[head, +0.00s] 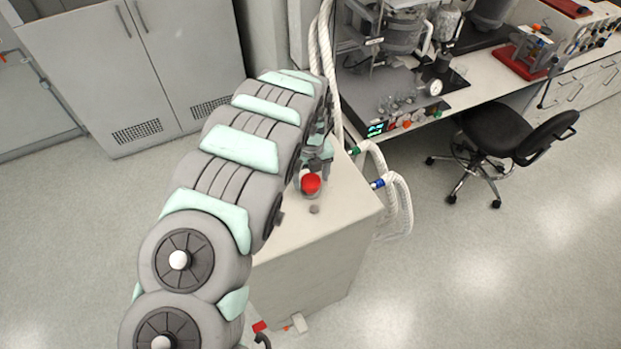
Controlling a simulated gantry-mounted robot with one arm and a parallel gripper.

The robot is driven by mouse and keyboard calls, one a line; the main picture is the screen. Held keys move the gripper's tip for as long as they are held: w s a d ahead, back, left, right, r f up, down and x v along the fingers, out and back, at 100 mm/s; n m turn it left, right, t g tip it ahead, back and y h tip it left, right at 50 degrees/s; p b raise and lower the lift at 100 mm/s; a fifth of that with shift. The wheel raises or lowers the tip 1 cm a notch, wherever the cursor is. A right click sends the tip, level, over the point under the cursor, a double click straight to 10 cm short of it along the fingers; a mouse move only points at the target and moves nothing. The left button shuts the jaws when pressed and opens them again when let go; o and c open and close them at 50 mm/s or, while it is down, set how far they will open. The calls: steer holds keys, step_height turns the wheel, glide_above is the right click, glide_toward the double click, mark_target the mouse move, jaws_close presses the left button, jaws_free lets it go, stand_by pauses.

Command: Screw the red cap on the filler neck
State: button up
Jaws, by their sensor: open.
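The red cap (311,184) shows as a round red top above the beige cabinet (300,236), just below my gripper (318,172). My gripper is open and small in the head view, partly hidden by my own arm. I cannot tell whether its fingers touch the cap. The filler neck cannot be made out under the cap, so I cannot tell whether the cap sits on it.
White hoses with green and blue fittings (377,183) loop off the cabinet's right side. A bench (470,92) with reactors stands at the back right. A black chair (505,135) stands before it. Small red and white items (298,323) are low by the cabinet's front.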

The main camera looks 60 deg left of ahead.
steer(key=shift+d+f+n+b, duration=0.1)
steer(key=shift+f+n+b, duration=0.3)
steer(key=shift+n, duration=0.5)
steer(key=n, duration=0.3)
steer(key=shift+r, duration=0.4)
steer(key=n, duration=1.3)
